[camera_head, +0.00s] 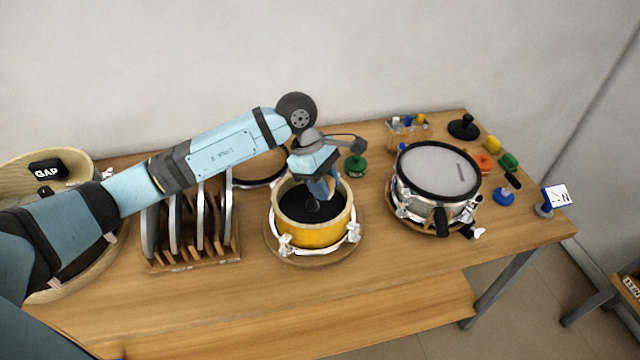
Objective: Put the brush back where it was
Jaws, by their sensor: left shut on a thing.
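My left gripper (316,190) reaches down over a yellow round drum-like pot (309,233) with a dark inside. It is shut on a small dark thing (312,204), which I take to be the brush. The gripper covers much of it, so its shape is unclear. The dark thing is within the pot's rim in this view; I cannot tell whether it touches the dark surface. The pot stands on a round wooden board. My right gripper is not in view.
A wooden rack (192,257) with upright round frames stands left of the pot. A silver drum (437,170) stands to the right. A green knobbed piece (355,165) is behind the pot. Several coloured pieces and a black knobbed disc (463,128) lie at the right. The table front is clear.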

